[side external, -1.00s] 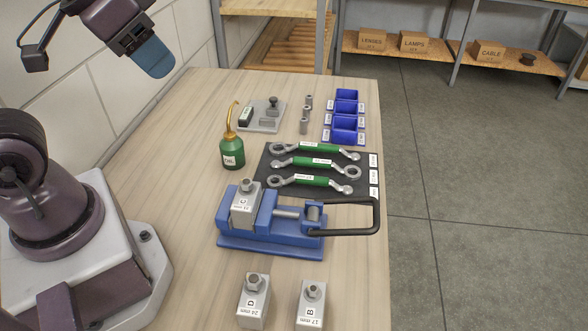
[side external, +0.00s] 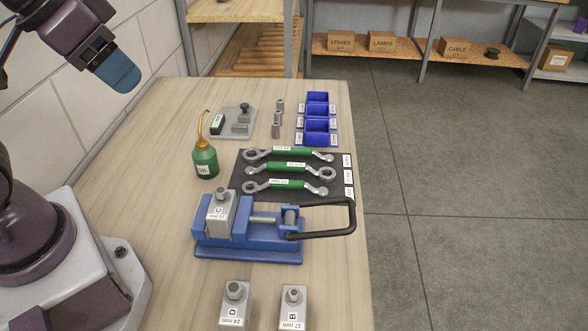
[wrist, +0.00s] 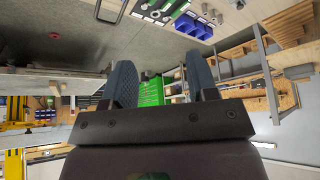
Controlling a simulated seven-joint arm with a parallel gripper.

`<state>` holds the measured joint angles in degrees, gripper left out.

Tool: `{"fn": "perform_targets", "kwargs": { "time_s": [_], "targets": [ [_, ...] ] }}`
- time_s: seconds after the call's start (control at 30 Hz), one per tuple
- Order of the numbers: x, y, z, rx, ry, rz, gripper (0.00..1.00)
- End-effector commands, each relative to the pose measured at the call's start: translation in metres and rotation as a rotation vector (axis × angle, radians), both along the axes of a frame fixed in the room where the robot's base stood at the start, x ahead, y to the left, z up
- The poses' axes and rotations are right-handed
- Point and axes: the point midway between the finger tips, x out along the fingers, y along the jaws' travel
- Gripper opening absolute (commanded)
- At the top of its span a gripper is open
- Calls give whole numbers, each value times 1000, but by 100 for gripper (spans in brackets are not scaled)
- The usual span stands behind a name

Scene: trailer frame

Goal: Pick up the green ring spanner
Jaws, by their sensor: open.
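Three double-ended ring spanners with green handles lie side by side on a black mat (side external: 338,186) on the bench: a far one (side external: 293,153), a middle one (side external: 290,168) and a near one (side external: 286,184). Small labels are on the handles, too small to read. My gripper (side external: 121,76) is at the upper left of the side view, above the bench and well apart from the spanners. In the wrist view my gripper (wrist: 160,66) has its two blue-grey fingers spread with nothing between them. Part of a green handle (wrist: 180,8) shows at that view's top edge.
A blue vise (side external: 248,245) holding block C (side external: 220,212) stands just in front of the mat, its black handle at right. Blue bins (side external: 317,124) are behind. Blocks D (side external: 235,305) and B (side external: 292,307) stand at the front.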

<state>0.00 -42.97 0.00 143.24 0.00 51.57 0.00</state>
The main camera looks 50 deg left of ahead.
Motion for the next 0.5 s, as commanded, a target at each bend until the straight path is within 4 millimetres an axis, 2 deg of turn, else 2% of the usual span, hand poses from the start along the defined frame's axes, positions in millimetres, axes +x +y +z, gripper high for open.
{"fn": "perform_targets", "kwargs": {
  "time_s": [0.13,0.27,0.37,0.5],
  "targets": [
    [1,0,-3,0,14,2,53],
    [8,2,-19,0,102,8,53],
    [25,3,-30,1,190,13,53],
    [62,6,-47,11,300,-6,53]
  ]
}}
